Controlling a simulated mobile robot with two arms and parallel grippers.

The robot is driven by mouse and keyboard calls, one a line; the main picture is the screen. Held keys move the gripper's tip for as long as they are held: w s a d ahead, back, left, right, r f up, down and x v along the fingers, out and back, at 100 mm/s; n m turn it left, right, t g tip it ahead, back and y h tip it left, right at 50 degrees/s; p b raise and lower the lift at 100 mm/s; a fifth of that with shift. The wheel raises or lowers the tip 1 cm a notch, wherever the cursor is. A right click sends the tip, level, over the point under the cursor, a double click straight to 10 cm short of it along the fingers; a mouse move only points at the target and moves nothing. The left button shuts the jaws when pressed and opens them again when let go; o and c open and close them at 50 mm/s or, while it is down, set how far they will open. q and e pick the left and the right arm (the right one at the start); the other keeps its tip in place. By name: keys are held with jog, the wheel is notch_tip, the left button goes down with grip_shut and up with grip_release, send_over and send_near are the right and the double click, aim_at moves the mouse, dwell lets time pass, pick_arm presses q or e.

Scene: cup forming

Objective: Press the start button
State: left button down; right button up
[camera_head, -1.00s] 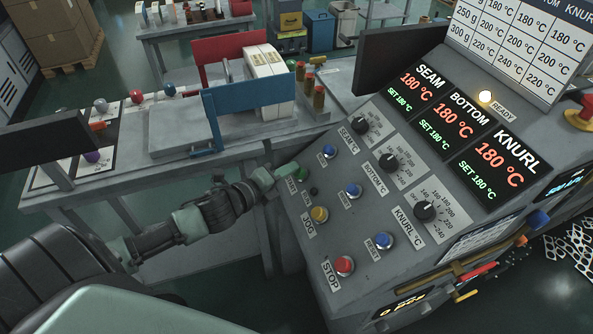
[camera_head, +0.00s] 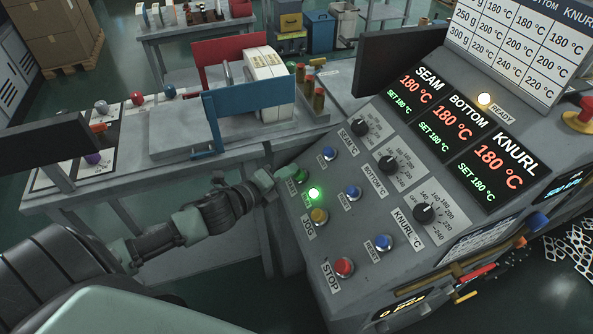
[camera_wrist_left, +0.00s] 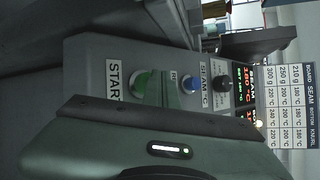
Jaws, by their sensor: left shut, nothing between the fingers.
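The green start button (camera_head: 300,176) sits at the left edge of the sloped control panel. In the left wrist view the green button (camera_wrist_left: 143,84) shows beside its START label (camera_wrist_left: 115,80), its lower part hidden by my gripper. My left gripper (camera_head: 281,175) is shut and empty, with its tip right at the button; I cannot tell whether it touches. A round lamp (camera_head: 314,193) below the start button glows green. My right gripper is not in view.
Close by on the panel are a yellow JOG button (camera_head: 319,215), blue buttons (camera_head: 329,153) and a red STOP button (camera_head: 344,266). Knobs and temperature displays (camera_head: 450,122) lie to the right. A bench (camera_head: 120,180) stands on the left, and the READY lamp (camera_head: 484,99) is lit.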

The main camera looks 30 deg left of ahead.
pick_arm(q)
jog(key=shift+s+a+r+p, duration=0.2)
jog(key=shift+s+r+p, duration=0.1)
jog(key=shift+r, duration=0.2)
jog(key=r+p, duration=0.1)
jog(key=s+a+r+p, duration=0.1)
jog(key=p, duration=0.1)
jog(key=s+a+r+p, duration=0.1)
jog(key=r, duration=0.1)
dwell(0.9)
